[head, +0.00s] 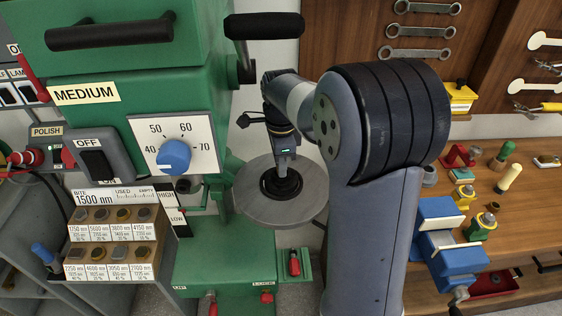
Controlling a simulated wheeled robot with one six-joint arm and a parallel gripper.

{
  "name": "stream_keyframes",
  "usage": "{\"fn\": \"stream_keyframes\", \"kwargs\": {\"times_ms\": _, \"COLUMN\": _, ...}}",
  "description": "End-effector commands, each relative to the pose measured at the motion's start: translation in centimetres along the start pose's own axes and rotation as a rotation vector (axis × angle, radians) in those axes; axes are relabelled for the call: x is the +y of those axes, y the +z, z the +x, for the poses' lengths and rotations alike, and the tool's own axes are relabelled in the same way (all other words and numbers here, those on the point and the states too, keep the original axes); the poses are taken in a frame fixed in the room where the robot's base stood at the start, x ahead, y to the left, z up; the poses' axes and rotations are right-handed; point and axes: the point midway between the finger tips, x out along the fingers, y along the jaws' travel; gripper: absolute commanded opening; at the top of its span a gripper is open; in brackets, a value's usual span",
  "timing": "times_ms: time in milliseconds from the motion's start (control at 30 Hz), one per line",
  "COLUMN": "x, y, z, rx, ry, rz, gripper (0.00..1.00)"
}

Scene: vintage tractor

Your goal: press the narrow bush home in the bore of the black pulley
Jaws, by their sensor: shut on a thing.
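The black pulley (281,188) lies flat on a round grey table (250,207) below the green machine. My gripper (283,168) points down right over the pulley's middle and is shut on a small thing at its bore. That thing fits the narrow bush, but it is mostly hidden by the fingers and too small to make out. I cannot tell how deep it sits in the bore. The fingertips are close to the pulley's top; whether they touch it is unclear.
The green machine (210,80) stands close left of my gripper, with a blue dial (174,155). A rack (112,225) of small bushes stands at the left. A wooden bench (520,215) with a blue vise (447,240) is at the right. The grey table around the pulley is clear.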

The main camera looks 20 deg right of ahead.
Motion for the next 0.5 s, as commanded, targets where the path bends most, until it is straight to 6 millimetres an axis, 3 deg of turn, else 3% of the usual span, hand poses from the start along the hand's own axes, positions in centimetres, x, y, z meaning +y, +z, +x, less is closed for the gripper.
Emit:
{"fn": "stream_keyframes", "kwargs": {"times_ms": 167, "x": -0.01, "y": 0.0, "z": 0.42, "rx": 0.0, "ry": 0.0, "rz": 0.0, "gripper": 0.0}}
{"fn": "stream_keyframes", "kwargs": {"times_ms": 200, "x": -0.01, "y": 0.0, "z": 0.36, "rx": 0.0, "ry": 0.0, "rz": 0.0, "gripper": 0.25}}
{"fn": "stream_keyframes", "kwargs": {"times_ms": 500, "x": 0.01, "y": 0.0, "z": 0.36, "rx": 0.0, "ry": 0.001, "rz": 0.0, "gripper": 0.48}}
